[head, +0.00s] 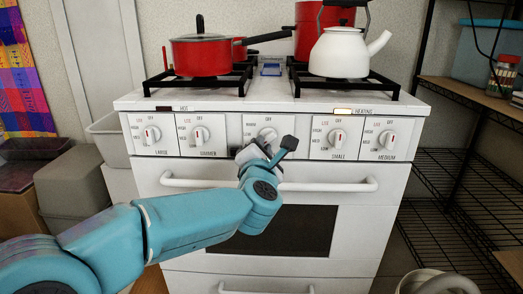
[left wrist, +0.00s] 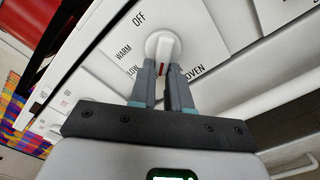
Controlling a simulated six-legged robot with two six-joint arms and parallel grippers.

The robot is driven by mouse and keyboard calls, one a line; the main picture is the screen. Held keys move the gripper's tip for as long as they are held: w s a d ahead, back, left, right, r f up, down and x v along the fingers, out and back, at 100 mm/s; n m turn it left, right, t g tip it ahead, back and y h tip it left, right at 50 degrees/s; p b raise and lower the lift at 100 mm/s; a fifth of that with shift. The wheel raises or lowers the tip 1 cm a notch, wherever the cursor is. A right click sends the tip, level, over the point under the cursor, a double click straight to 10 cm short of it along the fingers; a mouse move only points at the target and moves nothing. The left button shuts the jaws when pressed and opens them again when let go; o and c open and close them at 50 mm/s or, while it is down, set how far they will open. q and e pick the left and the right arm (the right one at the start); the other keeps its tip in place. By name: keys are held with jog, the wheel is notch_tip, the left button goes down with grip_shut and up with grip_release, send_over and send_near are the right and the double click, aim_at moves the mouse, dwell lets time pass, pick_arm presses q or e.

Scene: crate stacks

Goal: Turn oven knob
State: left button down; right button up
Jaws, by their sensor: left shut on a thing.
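The oven knob (head: 267,134) is the middle, white knob on the stove's front panel. In the left wrist view the knob (left wrist: 160,43) has a red mark near its lower end, and OFF, WARM and OVEN are printed around it. My left gripper (head: 256,152) is at the knob, partly covering it in the head view. In the left wrist view my left gripper (left wrist: 163,72) has its two grey fingers on either side of the knob's bar, shut on it. My right gripper is in neither view.
Other burner knobs, such as one at left (head: 152,135) and one at right (head: 338,138), flank it. The oven door handle (head: 270,184) runs below. A red pan (head: 200,55) and white kettle (head: 338,54) stand on top. A wire shelf (head: 470,180) is at right.

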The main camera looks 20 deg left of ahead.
pick_arm(q)
jog(key=c, duration=1.1)
grip_release()
jog(key=p+v, duration=0.2)
jog(key=v, duration=1.4)
jog(key=shift+s+d, duration=0.1)
jog(key=shift+s, duration=0.1)
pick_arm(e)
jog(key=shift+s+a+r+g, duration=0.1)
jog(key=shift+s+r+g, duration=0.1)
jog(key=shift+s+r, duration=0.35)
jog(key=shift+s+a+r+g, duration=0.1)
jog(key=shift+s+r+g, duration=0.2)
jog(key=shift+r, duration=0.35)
